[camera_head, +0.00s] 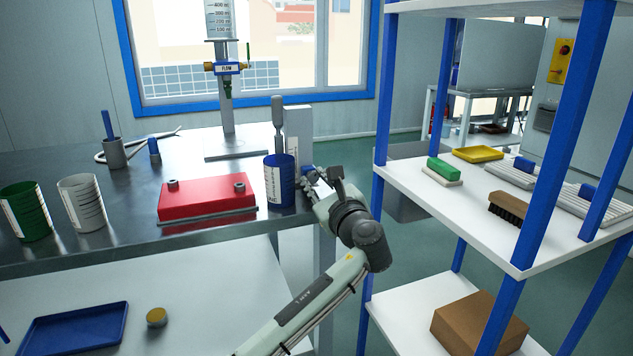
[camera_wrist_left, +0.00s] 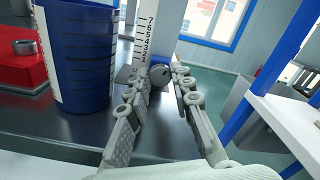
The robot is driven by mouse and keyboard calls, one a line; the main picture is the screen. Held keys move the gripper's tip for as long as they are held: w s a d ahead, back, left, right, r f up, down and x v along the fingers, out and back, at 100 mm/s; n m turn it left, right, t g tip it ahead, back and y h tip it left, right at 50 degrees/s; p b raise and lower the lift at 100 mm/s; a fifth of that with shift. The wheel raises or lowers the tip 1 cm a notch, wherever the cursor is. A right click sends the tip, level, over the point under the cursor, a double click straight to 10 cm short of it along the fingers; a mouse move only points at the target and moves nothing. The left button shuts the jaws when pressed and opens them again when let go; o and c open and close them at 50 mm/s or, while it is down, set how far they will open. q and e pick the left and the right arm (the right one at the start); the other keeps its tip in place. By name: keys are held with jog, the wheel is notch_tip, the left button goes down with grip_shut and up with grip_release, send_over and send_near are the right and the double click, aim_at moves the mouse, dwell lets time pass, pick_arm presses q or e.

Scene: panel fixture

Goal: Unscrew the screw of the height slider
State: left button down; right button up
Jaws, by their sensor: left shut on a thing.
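The height slider (camera_head: 299,132) is a pale upright block at the right end of the dark bench; in the wrist view its white numbered scale (camera_wrist_left: 146,35) shows. My left gripper (camera_head: 309,181) reaches the front of the slider, just right of the blue can (camera_head: 279,181). In the wrist view my left gripper (camera_wrist_left: 167,79) has its fingers on both sides of the screw and is shut on it. In the head view the screw is hidden. My right gripper is not in view.
The blue can stands close left of my fingers. A red box (camera_head: 207,198) and a flow stand (camera_head: 228,95) are farther left on the bench. A blue-framed shelf (camera_head: 440,195) rises close on the right. Green floor lies between bench and shelf.

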pick_arm(q)
jog(key=c, duration=1.3)
grip_release()
jog(key=shift+s, duration=0.1)
jog(key=v, duration=1.2)
